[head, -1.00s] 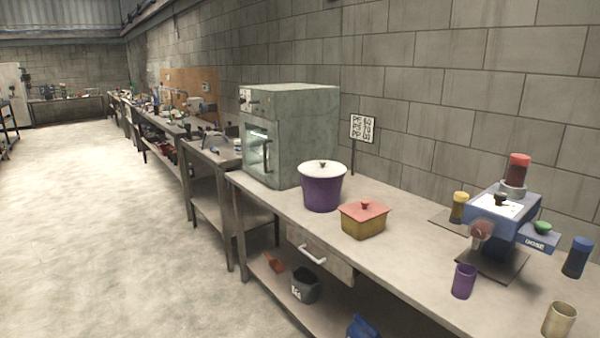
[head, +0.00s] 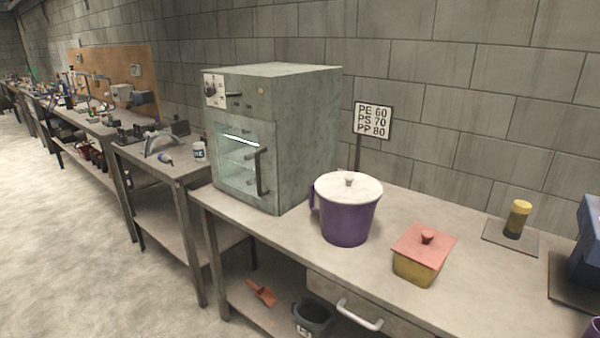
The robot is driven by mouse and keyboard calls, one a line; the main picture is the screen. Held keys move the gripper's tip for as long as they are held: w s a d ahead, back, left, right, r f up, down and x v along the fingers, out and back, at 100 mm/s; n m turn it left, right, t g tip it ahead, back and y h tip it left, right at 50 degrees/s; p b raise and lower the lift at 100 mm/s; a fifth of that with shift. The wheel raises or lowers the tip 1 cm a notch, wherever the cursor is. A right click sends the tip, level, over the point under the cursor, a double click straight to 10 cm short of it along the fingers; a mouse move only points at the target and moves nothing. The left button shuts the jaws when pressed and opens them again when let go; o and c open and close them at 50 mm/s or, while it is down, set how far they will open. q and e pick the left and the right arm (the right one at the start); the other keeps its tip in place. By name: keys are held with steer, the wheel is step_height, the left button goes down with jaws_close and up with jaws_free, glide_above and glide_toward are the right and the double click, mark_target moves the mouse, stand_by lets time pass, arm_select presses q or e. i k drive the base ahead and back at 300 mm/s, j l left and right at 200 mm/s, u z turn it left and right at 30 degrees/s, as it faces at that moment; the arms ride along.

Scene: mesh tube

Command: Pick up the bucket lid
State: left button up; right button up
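The bucket lid (head: 348,187) is a white disc with a small grey knob in its middle. It sits on top of the purple bucket (head: 346,220), which stands upright on the workbench (head: 290,243) in front of the oven's right side. A purple handle shows on the bucket's left side. Neither of my grippers shows in the head view.
The grey-green oven (head: 270,135) stands left of the bucket with its glass door shut. A yellow box with a red lid (head: 424,252) is close on the bucket's right. A sign (head: 373,120) stands behind. A yellow-capped jar (head: 517,219) is farther right.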

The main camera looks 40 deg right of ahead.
mark_target(345, 188)
steer(key=i+z, duration=0.25)
steer(key=i, duration=0.2)
steer(key=i+j+z, duration=0.2)
steer(key=i, duration=0.2)
steer(key=i+j+z, duration=0.25)
steer(key=i, duration=0.15)
